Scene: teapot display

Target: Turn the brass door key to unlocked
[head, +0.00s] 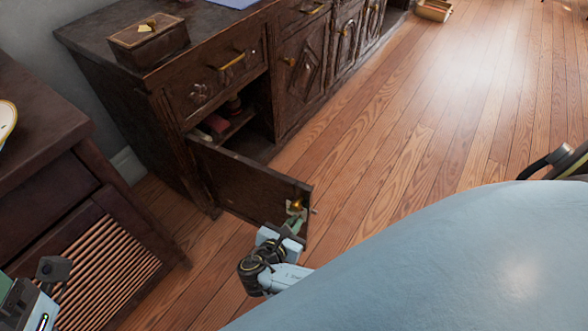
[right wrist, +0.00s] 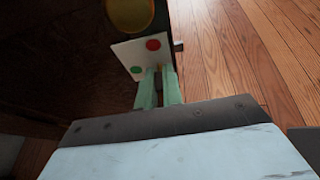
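The open cabinet door (head: 245,185) carries a white plate (right wrist: 137,54) with a red dot and a green dot. A round brass piece (right wrist: 130,14) sits above the plate, and brass also shows near the door's free edge in the head view (head: 297,204). My right gripper (right wrist: 158,72) has its green fingers close together at the plate's lower edge. A thin brass sliver, the brass door key (right wrist: 158,68), shows between the tips; the fingers hide most of it. My right gripper also shows in the head view (head: 294,224). Part of my left gripper (head: 28,290) is at the lower left corner.
The dark cabinet (head: 165,95) has an open compartment with items inside behind the door. A wooden box (head: 148,42) stands on top. Another dark cabinet (head: 60,190) with a slatted front is at the left.

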